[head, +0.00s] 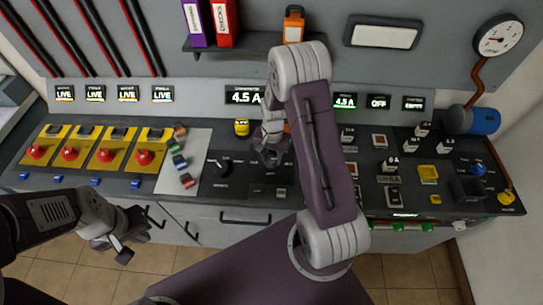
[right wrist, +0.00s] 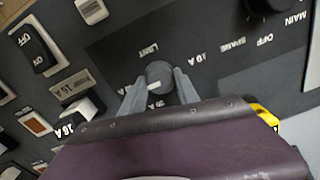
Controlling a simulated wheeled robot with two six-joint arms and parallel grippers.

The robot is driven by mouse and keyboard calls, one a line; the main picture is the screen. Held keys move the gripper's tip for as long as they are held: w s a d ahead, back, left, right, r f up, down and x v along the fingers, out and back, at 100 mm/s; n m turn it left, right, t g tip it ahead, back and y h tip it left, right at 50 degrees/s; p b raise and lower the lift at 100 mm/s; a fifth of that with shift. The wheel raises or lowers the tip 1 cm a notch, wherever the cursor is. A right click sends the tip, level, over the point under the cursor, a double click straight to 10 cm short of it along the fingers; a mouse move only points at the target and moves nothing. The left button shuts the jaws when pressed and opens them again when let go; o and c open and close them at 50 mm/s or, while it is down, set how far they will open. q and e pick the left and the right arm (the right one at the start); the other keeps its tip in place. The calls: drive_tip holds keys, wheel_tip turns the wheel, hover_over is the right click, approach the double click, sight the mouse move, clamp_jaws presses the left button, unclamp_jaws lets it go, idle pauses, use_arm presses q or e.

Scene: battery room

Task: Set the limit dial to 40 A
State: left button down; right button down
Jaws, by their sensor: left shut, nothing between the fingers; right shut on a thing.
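The limit dial (right wrist: 158,76) is a round dark grey knob on a black panel, seen in the right wrist view. The word LIMIT is printed beside it and 10 A to its right. A white mark on the knob faces the lower left of that view; other numbers around it are partly hidden, so I cannot read its setting. My right gripper (right wrist: 160,88) is shut on the dial, one finger on each side. In the head view the right gripper (head: 270,152) covers the dial. My left gripper (head: 128,243) is shut and empty, in front of the desk.
A black selector knob (head: 223,166) sits left of the right gripper. Red buttons on yellow plates (head: 145,157) line the left of the desk. A lit display (head: 244,96) reads 4.5 A. Small switches crowd the panel to the right. A shelf (head: 340,45) hangs above.

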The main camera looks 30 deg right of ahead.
sight(272, 159)
idle(0.5)
drive_tip(key=c, duration=0.9)
unclamp_jaws()
wheel_tip(272, 159, up, 9)
drive_tip(key=shift+d+r, duration=0.1)
drive_tip(key=shift+s, duration=0.1)
